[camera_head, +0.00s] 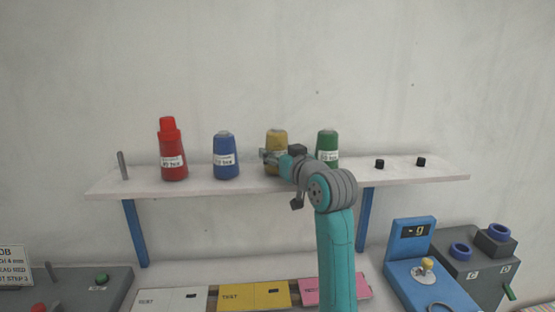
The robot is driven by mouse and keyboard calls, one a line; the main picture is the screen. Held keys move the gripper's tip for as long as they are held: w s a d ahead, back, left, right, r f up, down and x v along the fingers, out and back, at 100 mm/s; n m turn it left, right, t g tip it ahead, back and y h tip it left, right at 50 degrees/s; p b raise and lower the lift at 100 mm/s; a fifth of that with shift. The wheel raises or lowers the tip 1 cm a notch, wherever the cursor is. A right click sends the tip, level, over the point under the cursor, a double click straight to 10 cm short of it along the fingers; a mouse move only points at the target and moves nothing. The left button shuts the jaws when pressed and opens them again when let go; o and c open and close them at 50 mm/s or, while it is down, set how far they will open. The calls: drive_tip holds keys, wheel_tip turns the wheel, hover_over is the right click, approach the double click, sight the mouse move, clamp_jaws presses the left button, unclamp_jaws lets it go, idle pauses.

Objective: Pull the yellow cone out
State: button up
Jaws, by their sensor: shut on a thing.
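The yellow cone (277,138) stands on the white wall shelf, between the blue cone (226,157) and the green cone (327,145). My gripper (268,156) is at the front of the yellow cone, shut on it, with the arm reaching up from below right. The gripper and wrist hide the lower part of the yellow cone, so I cannot see whether its base touches the shelf. The fingers are small and partly hidden here.
The shelf (414,175) also holds a red cone (172,155), a grey peg (123,165) at the left end and two small black pieces at right. Below are a blue device (411,262), a grey box (80,289) and coloured cards. The wall behind is bare.

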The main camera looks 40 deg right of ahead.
sight(277, 128)
drive_tip(key=shift+r, duration=0.95)
drive_tip(key=shift+r, duration=0.3)
drive_tip(key=shift+r, duration=0.3)
drive_tip(key=shift+r, duration=0.35)
drive_tip(key=shift+r, duration=2.35)
drive_tip(key=shift+r, duration=1.85)
